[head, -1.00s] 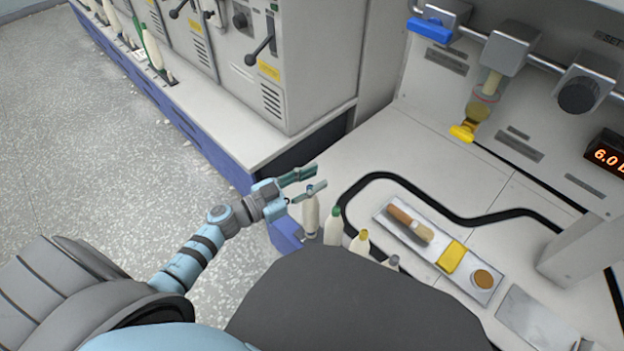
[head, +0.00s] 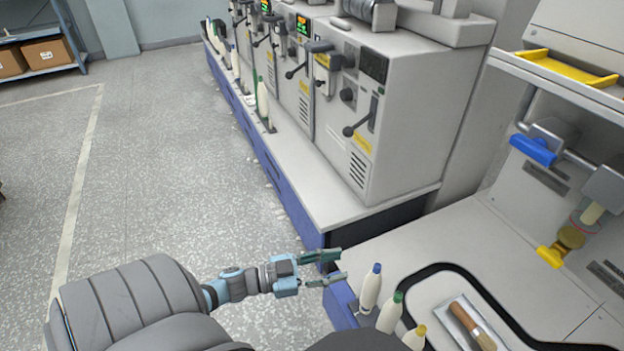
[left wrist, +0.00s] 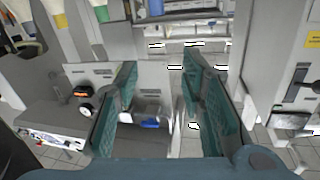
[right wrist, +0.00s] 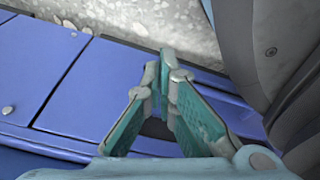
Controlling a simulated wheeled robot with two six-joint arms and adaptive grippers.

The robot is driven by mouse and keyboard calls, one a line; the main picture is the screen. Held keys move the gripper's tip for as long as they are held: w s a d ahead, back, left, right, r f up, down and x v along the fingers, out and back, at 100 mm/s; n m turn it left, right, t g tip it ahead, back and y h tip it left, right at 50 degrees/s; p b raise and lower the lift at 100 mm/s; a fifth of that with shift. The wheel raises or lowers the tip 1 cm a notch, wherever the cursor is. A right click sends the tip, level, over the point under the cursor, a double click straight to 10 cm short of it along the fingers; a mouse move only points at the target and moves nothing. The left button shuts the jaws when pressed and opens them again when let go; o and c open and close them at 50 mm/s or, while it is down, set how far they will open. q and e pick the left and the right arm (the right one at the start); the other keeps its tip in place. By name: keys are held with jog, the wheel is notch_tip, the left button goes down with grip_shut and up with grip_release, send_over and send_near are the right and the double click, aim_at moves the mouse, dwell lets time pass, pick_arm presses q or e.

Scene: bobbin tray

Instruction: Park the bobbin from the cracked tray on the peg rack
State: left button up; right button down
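White bobbins with a blue tip (head: 371,288), a green tip (head: 390,313) and a yellow tip (head: 415,338) stand in a row at the near left edge of the worktop. I cannot make out a cracked tray or name a peg rack for sure. My left gripper (head: 334,266) is left of the blue-tipped bobbin, apart from it. Its fingers are spread and empty in the left wrist view (left wrist: 160,75). My right gripper (right wrist: 159,66) has its fingertips together, with no object seen between them, above a blue panel.
A row of grey machines (head: 420,100) with levers runs along the aisle on a blue-sided base (head: 290,200). A yellow tray (head: 570,68) sits at upper right. Boxes (head: 45,52) stand on a far shelf. The aisle floor (head: 150,150) is clear.

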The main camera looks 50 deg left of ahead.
pick_arm(q)
jog(key=s+a+f+n+g+y, duration=0.25)
jog(key=f+y, duration=0.25)
jog(key=f, duration=0.5)
jog(key=s+a+f+n+g+y, duration=0.1)
jog(key=s+a+f+n+y, duration=0.3)
jog(key=f, duration=0.6)
jog(key=s+d+f+g, duration=0.4)
jog(key=s+f, duration=0.3)
jog(key=s, duration=0.1)
jog(key=s+d+f+n+g+y, duration=0.1)
jog(key=s+d+f+g, duration=0.3)
jog(key=s+f, duration=0.3)
jog(key=shift+s+d+g, duration=0.35)
jog(key=shift+s+g, duration=0.1)
jog(key=shift+s, duration=0.3)
